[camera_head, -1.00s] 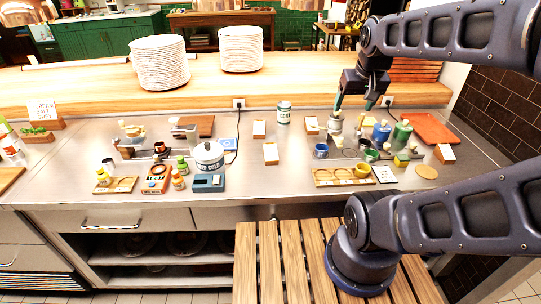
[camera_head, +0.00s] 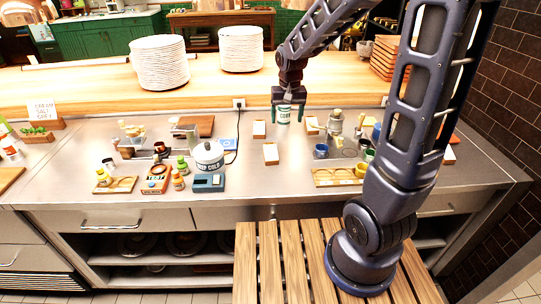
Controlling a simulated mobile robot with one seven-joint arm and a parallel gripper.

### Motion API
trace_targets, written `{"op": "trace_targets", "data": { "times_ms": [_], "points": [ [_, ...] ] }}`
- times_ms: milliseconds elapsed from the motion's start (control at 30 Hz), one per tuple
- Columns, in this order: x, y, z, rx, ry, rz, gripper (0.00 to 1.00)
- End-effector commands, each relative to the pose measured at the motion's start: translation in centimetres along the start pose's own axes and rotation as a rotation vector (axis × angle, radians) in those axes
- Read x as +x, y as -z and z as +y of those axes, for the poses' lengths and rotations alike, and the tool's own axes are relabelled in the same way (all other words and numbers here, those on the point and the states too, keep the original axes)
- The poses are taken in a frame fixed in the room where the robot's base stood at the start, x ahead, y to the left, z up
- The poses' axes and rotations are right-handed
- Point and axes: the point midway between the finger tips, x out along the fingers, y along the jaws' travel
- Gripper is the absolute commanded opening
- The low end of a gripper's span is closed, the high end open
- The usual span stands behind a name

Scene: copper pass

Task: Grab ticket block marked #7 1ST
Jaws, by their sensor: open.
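Small wooden ticket blocks with white faces stand on the steel counter: one at the back (camera_head: 259,130), one nearer the front (camera_head: 270,153), one right of the can (camera_head: 311,125), and one at the far right (camera_head: 449,156), partly behind my arm. Their markings are too small to read, so I cannot tell which is #7 1ST. My gripper (camera_head: 288,105) is open, pointing down, with its fingers overlapping the top of a white can with green lettering (camera_head: 283,117). I cannot tell whether it is above, around or in front of the can. No block is between the fingers.
A wooden tray (camera_head: 336,177), a blue cup (camera_head: 321,151) and a pale stacked object (camera_head: 335,122) stand right. Plate stacks (camera_head: 159,62) rest on the shelf behind. Bare steel surrounds the front block.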

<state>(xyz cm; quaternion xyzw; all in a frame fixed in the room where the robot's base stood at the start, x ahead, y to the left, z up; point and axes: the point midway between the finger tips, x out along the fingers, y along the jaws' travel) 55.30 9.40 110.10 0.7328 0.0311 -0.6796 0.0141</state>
Motion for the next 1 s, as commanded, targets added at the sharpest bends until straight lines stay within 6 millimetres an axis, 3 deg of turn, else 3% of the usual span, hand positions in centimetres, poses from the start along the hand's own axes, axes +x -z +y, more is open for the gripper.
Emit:
{"op": "trace_targets", "data": {
  "times_ms": [133, 333, 533, 800, 1000],
  "points": [
    [3.2, 1.0, -2.9, -0.011, -0.010, -0.042, 0.75],
    [5.7, 1.5, -5.2, -0.015, -0.019, -0.071, 0.75],
    [7.3, 1.5, -5.7, -0.015, -0.022, -0.079, 0.75],
    [11.0, 1.2, -5.6, -0.015, -0.022, -0.078, 0.75],
    [12.1, 1.2, -5.5, -0.015, -0.021, -0.077, 0.75]
  ]
}}
